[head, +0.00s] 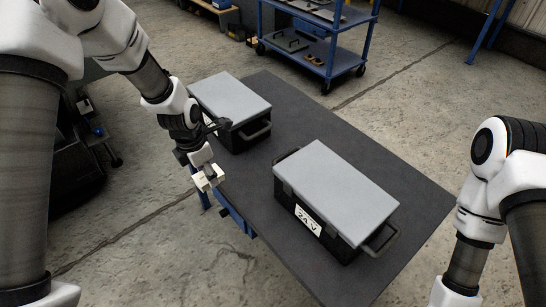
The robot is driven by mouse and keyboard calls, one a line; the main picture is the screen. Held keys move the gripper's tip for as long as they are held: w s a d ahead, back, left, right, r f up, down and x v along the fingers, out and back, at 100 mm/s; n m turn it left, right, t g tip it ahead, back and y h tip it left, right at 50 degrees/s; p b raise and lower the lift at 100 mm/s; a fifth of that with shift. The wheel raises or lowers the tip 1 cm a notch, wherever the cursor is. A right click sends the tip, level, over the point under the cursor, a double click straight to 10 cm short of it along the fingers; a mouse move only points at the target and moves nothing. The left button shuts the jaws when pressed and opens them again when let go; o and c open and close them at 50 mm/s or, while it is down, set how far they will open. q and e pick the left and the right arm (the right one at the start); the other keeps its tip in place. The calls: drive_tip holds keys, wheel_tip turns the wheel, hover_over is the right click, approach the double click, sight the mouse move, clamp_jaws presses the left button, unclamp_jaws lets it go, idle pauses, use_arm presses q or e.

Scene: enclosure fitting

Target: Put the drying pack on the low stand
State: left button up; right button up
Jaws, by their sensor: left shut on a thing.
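My left gripper (205,174) hangs at the left edge of the dark table, beside the far grey-lidded case. It is shut on a small whitish thing (209,181), which looks like the drying pack; the fingers cover part of it. I cannot make out a low stand for certain. My right arm comes in at the right edge, and its gripper is outside the picture.
On the dark table (420,190) stand a black case with a grey lid (232,97) and a nearer one marked "24 V" (335,190). Both lids look shut. The table's right end is clear. A blue cart (330,55) stands behind.

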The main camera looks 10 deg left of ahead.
sight(257, 173)
use_arm(q)
drive_tip(key=w+d, duration=0.3)
drive_tip(key=w+d+f+b, duration=0.1)
drive_tip(key=w+d, duration=0.5)
drive_tip(key=d, duration=0.1)
drive_tip(key=shift+w+f, duration=0.2)
drive_tip(key=shift+f, duration=0.05)
wheel_tip(257, 173, down, 3)
drive_tip(key=shift+f+b, duration=0.15)
drive_tip(key=shift+b, duration=0.4)
drive_tip(key=shift+f, duration=0.1)
drive_tip(key=o, duration=1.2)
drive_tip(key=shift+f, duration=0.15)
drive_tip(key=shift+c, duration=0.2)
wheel_tip(257, 173, up, 12)
drive_tip(key=s+p, duration=0.1)
drive_tip(key=p, duration=0.1)
drive_tip(key=shift+a, duration=0.4)
